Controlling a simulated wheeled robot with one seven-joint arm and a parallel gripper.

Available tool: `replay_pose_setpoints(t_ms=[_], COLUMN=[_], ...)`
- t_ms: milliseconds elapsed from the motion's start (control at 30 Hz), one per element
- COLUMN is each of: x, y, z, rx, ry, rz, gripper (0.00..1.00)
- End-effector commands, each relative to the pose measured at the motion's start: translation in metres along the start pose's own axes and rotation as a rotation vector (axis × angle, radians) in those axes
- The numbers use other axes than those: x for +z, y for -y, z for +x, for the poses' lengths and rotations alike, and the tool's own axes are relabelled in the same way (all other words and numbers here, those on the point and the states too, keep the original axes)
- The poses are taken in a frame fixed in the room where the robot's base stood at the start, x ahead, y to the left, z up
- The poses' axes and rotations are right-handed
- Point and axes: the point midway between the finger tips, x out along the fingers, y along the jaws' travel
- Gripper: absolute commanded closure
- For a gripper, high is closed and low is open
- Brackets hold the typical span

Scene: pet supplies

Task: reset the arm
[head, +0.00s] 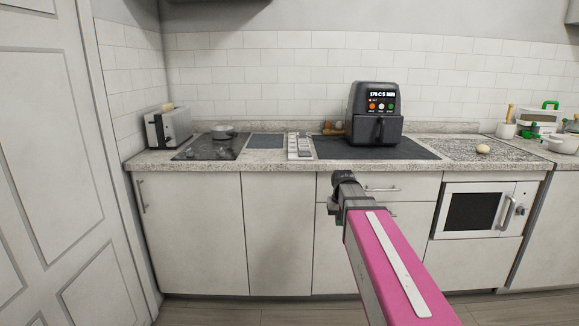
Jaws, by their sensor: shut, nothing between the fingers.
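My arm reaches from the lower right of the head view, with a long pink link and a grey wrist. My gripper (343,179) is the small dark end of the arm, in front of the drawers and below the counter edge. It is shut and holds nothing. Its fingertips are too small and dark to make out well.
A stone counter (275,167) runs across the back. White cabinets (200,225) and an oven (474,211) are below. A white door (60,150) stands left.

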Motion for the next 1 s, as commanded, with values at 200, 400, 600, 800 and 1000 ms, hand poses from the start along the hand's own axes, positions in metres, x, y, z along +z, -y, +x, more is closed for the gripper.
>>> replay_pose_setpoints(t_ms=[200, 400, 600, 800, 1000], x=[0.066, 0.122, 0.162, 0.174, 0.174], y=[0.000, 0.000, 0.000, 0.000, 0.000], z=[0.067, 0.116, 0.145, 0.155, 0.155], rx=[0.000, 0.000, 0.000, 0.000, 0.000], ry=[0.029, 0.050, 0.063, 0.066, 0.066], rz=[0.000, 0.000, 0.000, 0.000, 0.000], gripper=[1.00, 1.00, 1.00, 1.00, 1.00])
